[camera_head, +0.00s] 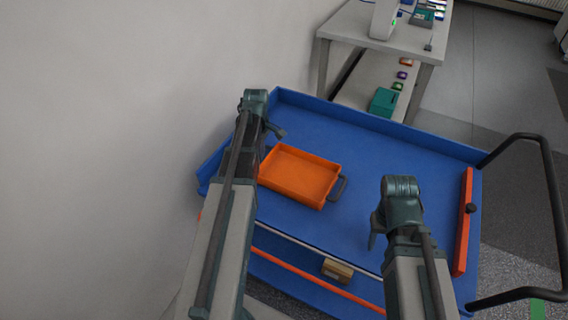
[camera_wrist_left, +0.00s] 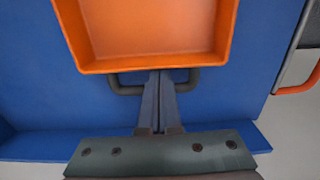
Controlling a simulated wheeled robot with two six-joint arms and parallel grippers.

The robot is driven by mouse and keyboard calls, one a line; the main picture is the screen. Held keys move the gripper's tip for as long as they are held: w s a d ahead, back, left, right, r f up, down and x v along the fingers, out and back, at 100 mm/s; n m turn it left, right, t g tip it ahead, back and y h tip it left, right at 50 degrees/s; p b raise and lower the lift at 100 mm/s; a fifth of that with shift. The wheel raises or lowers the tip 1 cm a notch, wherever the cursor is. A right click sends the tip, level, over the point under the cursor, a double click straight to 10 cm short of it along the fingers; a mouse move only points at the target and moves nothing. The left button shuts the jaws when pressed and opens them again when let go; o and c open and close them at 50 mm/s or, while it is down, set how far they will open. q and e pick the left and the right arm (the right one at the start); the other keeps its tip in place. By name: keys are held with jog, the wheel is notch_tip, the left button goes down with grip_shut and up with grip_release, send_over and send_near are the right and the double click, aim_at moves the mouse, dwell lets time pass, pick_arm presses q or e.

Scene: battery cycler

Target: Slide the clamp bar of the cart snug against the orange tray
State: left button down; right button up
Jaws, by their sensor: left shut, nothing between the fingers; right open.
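The orange tray (camera_head: 300,174) lies on the blue top of the cart (camera_head: 385,160), left of the middle. The clamp bar (camera_head: 463,225), orange with a black knob, stands along the cart's right end, with a wide gap of bare blue surface between it and the tray. My left gripper (camera_head: 278,132) is shut and empty at the tray's far left side. In the left wrist view its fingers (camera_wrist_left: 160,95) lie over the tray's dark handle (camera_wrist_left: 125,88), beside the tray wall (camera_wrist_left: 155,64); contact is unclear. My right gripper (camera_head: 374,232) is open above the cart, between tray and bar.
A black push handle (camera_head: 548,190) rises at the cart's right end. A small brown box (camera_head: 337,270) sits on the lower shelf. A grey table (camera_head: 345,25) with a teal box (camera_head: 383,101) on its shelf stands behind the cart. A plain wall is on the left.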

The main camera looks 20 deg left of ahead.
pick_arm(q)
jog(key=a, duration=1)
jog(key=shift+w+a, duration=0.15)
jog(key=shift+a, duration=0.05)
notch_tip(320, 180, up, 10)
jog(key=p, duration=1)
pick_arm(e)
notch_tip(320, 180, up, 10)
jog(key=shift+w+d, duration=0.4)
pick_arm(q)
jog(key=shift+d, duration=0.1)
